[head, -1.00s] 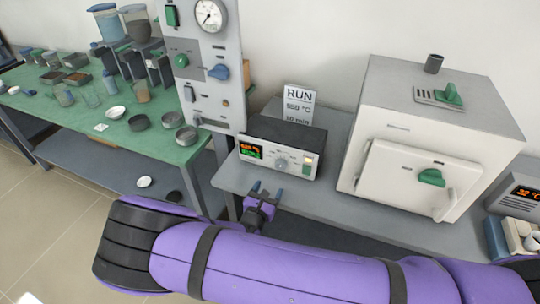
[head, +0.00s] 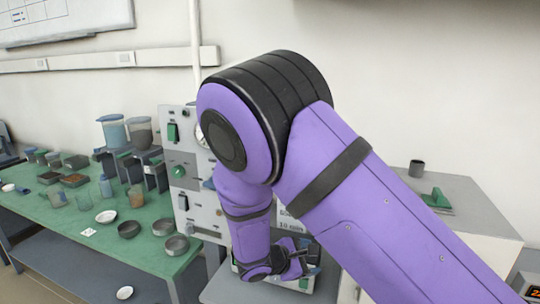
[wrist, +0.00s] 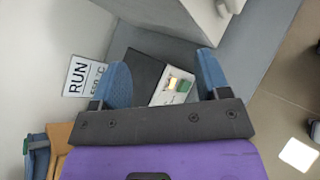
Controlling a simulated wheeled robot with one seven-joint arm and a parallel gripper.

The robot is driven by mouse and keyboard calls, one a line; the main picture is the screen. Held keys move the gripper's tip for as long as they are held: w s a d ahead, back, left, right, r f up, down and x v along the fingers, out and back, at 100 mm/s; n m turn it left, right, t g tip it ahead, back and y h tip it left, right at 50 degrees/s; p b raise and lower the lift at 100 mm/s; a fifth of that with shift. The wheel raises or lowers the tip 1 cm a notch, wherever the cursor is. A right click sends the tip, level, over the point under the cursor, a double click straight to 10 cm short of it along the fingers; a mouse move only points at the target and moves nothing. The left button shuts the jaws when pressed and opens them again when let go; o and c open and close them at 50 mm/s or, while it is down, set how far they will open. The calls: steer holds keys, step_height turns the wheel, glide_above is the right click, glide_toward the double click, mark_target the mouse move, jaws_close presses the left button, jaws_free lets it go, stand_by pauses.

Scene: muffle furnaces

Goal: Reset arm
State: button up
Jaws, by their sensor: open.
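My purple arm fills the middle and right of the head view, bent with its elbow raised high. My gripper (head: 300,262) hangs low in front of the control panel and the furnace. In the wrist view my gripper (wrist: 160,90) shows two blue fingertips spread apart with nothing between them. Beyond the fingers is the controller box (wrist: 172,88) with its lit switch and green button. The RUN card (wrist: 80,78) stands to the left of the fingers.
The white furnace (head: 465,210) stands at right, largely hidden by my arm. The grey control panel (head: 180,150) stands upright at centre left. A green table (head: 60,218) with bowls (head: 130,229), jars and trays is at left.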

steer(key=s+d+r+m+g+y, duration=0.3)
steer(key=s+d+r+m, duration=0.25)
steer(key=d+r, duration=0.4)
steer(key=s+d+r+m+g+y, duration=0.35)
steer(key=d+r+m, duration=0.25)
steer(key=r, duration=0.6)
steer(key=s+d+r+m+t+y, duration=0.2)
steer(key=s+r, duration=0.3)
steer(key=s, duration=0.4)
steer(key=s+d+r+m+t+y, duration=0.2)
steer(key=s+r+m+t+y, duration=0.1)
steer(key=s, duration=0.6)
step_height(320, 180, up, 3)
steer(key=shift+d+f+m, duration=0.15)
steer(key=shift+d+m, duration=0.2)
steer(key=shift+m, duration=0.3)
